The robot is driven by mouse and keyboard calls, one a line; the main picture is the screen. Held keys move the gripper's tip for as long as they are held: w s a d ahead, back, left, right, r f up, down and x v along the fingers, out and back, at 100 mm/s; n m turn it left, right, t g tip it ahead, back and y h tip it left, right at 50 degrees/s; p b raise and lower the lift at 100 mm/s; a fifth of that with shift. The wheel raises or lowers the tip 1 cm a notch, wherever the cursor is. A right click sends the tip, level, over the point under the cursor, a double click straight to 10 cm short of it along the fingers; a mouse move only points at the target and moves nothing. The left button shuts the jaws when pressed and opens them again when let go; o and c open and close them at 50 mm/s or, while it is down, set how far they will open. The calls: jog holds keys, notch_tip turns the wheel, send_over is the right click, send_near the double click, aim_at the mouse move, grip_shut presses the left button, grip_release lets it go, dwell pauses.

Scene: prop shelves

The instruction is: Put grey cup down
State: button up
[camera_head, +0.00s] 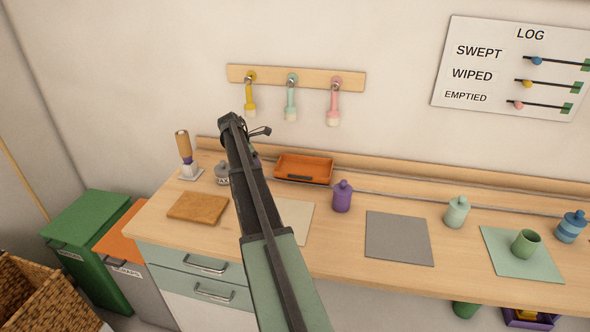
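I cannot make out a grey cup; my arm hides part of the counter. The far end of my arm, with my gripper (258,132), is above the back left of the counter, in front of the wall. Its fingers are not clear, so I cannot tell whether it is open or holds anything. A grey mat (400,238) lies bare on the counter, right of my arm. A green cup (525,243) stands upright on a pale green mat (500,262) at the right. A beige mat (296,216) is partly hidden behind my arm.
A purple jar (342,197) stands between the beige and grey mats. A pale green jar (457,213) and a blue jar (571,227) stand further right. An orange tray (303,169), a brown board (198,207), a brush (186,155) and a small grey object (222,172) occupy the left.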

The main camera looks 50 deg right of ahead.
jog(key=s+d, duration=0.2)
jog(key=d, duration=0.2)
jog(key=s+d, duration=0.3)
jog(key=d, duration=0.2)
jog(key=s+d, duration=0.2)
jog(key=d, duration=0.3)
jog(key=shift+s+d, duration=0.1)
jog(key=shift+s, duration=0.05)
jog(key=b+x, duration=0.3)
jog(key=shift+a+f+b, duration=0.2)
jog(key=shift+f+b, duration=0.2)
jog(key=shift+f, duration=0.3)
jog(key=shift+r, duration=0.35)
jog(key=shift+f, duration=0.3)
jog(key=o, duration=1.1)
jog(key=shift+r, duration=0.1)
jog(key=p+v, duration=1.1)
jog(key=v, duration=0.1)
jog(key=shift+r, duration=0.2)
